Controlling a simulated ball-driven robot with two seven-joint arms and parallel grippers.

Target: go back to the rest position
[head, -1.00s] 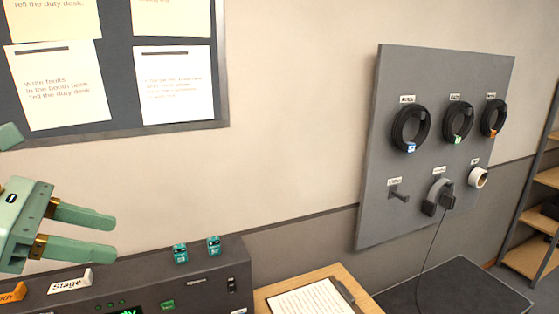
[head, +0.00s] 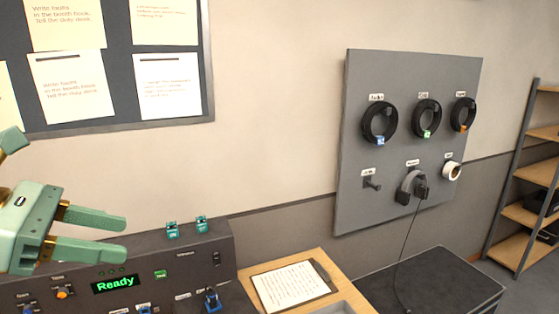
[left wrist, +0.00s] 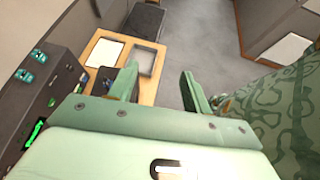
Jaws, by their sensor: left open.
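My left gripper (head: 122,235) is at the left of the head view, in front of the wall and above the dark lighting console (head: 205,262). Its two green fingers are apart with nothing between them. In the left wrist view the same gripper (left wrist: 160,82) shows its fingers spread, with the wooden desk and the floor beyond them. The console has a green "Ready" display (head: 115,284) and a blue fader knob (head: 211,300). My right gripper cannot be made out in the head view.
A wooden desk with a clipboard (head: 290,285) and a grey tray (head: 345,309) stands right of the console. A grey wall panel (head: 355,140) holds cable coils and headphones. A dark case (head: 445,275) and shelves (head: 530,215) are at the right. Open floor shows in the left wrist view.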

